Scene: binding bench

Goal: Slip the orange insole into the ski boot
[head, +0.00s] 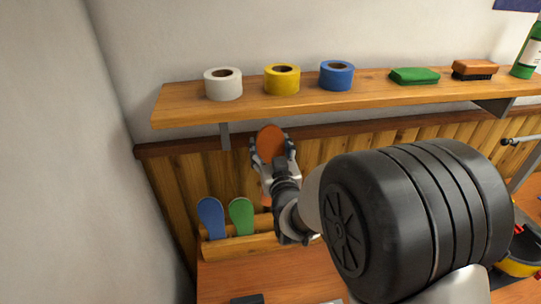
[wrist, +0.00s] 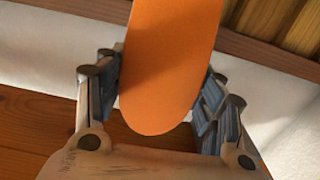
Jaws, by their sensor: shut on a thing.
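The orange insole (head: 270,143) is upright in my gripper (head: 271,155), in front of the wood panelling and just below the wall shelf in the head view. In the wrist view the orange insole (wrist: 168,65) stands between the two fingers of my gripper (wrist: 164,95), which are shut on its side edges. Its rounded end points toward my palm, and its other end runs out of the top of that view. I cannot make out the ski boot for certain; a dark and yellow thing (head: 521,262) at the lower right edge is partly hidden by my arm.
A wooden rack (head: 235,247) holds a blue insole (head: 211,217) and a green insole (head: 241,216). The shelf (head: 190,112) above carries white (head: 223,88), yellow (head: 282,83) and blue (head: 337,78) rolls, a green pad (head: 414,76), a brush (head: 474,69) and a green bottle (head: 528,52).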

